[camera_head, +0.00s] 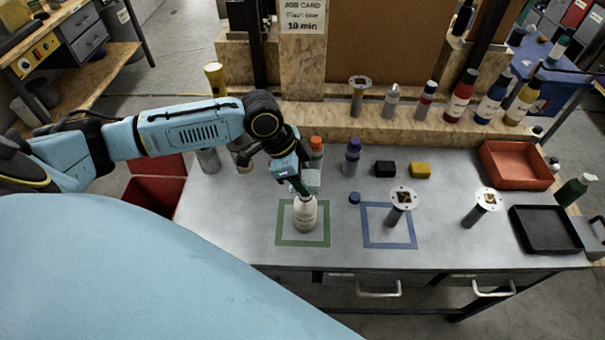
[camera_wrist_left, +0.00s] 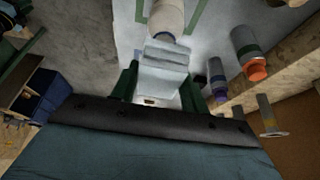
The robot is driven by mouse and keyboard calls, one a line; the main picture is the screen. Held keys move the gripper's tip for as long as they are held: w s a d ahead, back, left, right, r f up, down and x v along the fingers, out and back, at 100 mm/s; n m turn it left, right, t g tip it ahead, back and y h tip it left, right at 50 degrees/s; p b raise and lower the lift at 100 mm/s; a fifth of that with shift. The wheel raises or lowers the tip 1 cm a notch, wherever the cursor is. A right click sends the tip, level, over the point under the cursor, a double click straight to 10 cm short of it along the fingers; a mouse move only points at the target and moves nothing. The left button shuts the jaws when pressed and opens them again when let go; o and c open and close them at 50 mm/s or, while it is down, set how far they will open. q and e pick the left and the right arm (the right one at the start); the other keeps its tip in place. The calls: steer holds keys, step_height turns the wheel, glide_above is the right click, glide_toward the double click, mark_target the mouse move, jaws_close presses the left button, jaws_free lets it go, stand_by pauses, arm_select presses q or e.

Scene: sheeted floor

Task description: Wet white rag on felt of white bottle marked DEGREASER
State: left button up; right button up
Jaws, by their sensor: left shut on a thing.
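A white bottle (camera_head: 305,216) stands upright inside a green square outline (camera_head: 286,237) on the grey tabletop; its label is too small to read. My left gripper (camera_head: 300,187) points down just above the bottle's top. In the left wrist view its green fingers (camera_wrist_left: 159,88) are shut on a folded white rag (camera_wrist_left: 166,60). The rag's far end lies close to the top of the white bottle (camera_wrist_left: 167,17); I cannot tell whether they touch. The felt is not clearly visible. My right gripper is not in view.
An orange-capped bottle (camera_head: 316,146) stands just behind my left gripper, with a purple-capped bottle (camera_head: 352,158) to its right. A blue cap (camera_head: 354,198) lies near a blue square (camera_head: 377,243) holding a disc-topped stand (camera_head: 403,196). Red (camera_head: 512,178) and black trays (camera_head: 541,247) are at right.

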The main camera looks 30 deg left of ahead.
mark_target(311, 178)
arm_select(q)
step_height(311, 178, up, 2)
steer(key=shift+r+p, duration=0.2)
steer(key=shift+p, duration=0.8)
steer(key=shift+r, duration=1.15)
